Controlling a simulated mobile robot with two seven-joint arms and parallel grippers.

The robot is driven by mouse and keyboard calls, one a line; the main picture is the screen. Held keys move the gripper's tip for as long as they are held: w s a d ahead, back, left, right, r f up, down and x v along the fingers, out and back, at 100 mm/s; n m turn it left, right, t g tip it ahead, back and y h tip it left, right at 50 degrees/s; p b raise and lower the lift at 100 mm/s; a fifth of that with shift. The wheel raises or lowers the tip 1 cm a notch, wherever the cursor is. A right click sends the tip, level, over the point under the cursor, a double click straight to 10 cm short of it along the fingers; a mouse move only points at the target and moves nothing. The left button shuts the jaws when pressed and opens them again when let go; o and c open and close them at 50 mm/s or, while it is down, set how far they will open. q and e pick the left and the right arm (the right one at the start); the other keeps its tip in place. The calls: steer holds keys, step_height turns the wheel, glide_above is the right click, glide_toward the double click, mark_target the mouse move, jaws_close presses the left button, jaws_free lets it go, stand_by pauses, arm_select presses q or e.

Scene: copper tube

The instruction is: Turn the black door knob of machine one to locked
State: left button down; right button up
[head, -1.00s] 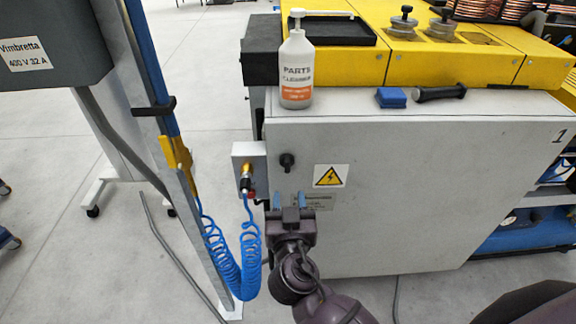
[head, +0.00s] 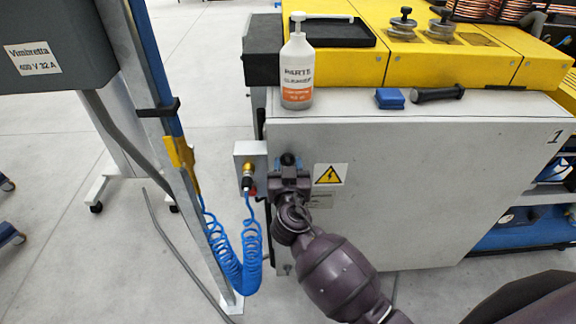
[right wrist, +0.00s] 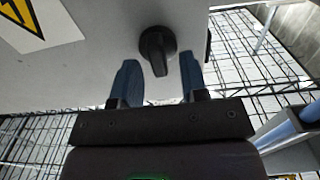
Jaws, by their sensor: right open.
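The black door knob (head: 288,160) is on the left part of the grey front of machine one (head: 420,200). In the head view my right gripper (head: 289,168) covers its lower part. In the right wrist view the knob (right wrist: 157,48) shows whole, its grip bar roughly in line with the fingers. My right gripper (right wrist: 158,85) is open, with one blue finger on each side of the knob's lower end. I cannot tell whether the fingers touch it. My left gripper is not in view.
A yellow warning sign (head: 330,175) is right of the knob. A grey valve box (head: 250,168) with a coiled blue hose (head: 236,262) is close on the left. A cleaner bottle (head: 297,70), blue block (head: 390,98) and black handle (head: 437,94) are on top.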

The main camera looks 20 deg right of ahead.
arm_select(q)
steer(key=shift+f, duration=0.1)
arm_select(e)
jaws_close()
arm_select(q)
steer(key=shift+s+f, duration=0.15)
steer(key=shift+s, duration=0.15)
